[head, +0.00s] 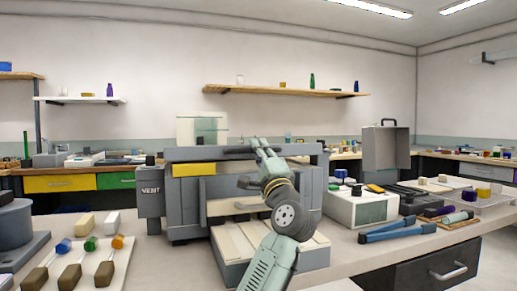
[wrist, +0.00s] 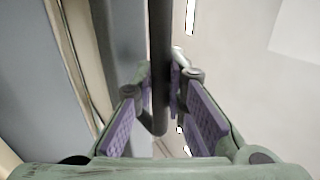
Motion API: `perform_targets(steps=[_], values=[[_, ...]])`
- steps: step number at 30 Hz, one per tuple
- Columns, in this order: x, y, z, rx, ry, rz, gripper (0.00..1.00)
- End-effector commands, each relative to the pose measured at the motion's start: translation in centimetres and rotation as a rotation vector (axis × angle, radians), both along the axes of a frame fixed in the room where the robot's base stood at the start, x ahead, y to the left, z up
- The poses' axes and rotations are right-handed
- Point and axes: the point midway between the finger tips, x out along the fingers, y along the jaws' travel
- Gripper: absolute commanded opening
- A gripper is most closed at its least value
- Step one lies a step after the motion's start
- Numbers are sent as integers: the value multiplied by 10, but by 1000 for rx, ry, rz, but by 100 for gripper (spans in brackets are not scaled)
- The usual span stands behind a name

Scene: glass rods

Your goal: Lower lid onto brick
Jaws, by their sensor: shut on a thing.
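A grey box-shaped unit with a yellow label (head: 194,169) stands on the bench in the head view. Its raised upper part, which looks like the lid (head: 240,156), has a dark bar handle (head: 236,149) along the top. My gripper (head: 260,147) is at this bar, partly hidden by my arm. In the wrist view, my gripper (wrist: 165,82) has its purple-padded fingers shut on the dark handle bar (wrist: 160,45). Cream brick (head: 236,241) lies in the grey base tray below, partly covered by my arm. A gap shows under the lid. Exact contact there is hidden.
A grey box marked VENT (head: 150,192) stands left of the unit. A white device (head: 361,207) and blue tongs (head: 397,230) lie to the right. My arm crosses the unit's front.

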Motion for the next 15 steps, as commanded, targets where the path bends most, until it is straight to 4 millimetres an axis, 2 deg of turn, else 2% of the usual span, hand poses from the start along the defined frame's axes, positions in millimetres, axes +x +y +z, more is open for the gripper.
perform_targets(steps=[9,10,15], values=[[0,0,0,1,-1,1,0],[0,0,0,1,-1,1,14],[0,0,1,1,-1,0,25]])
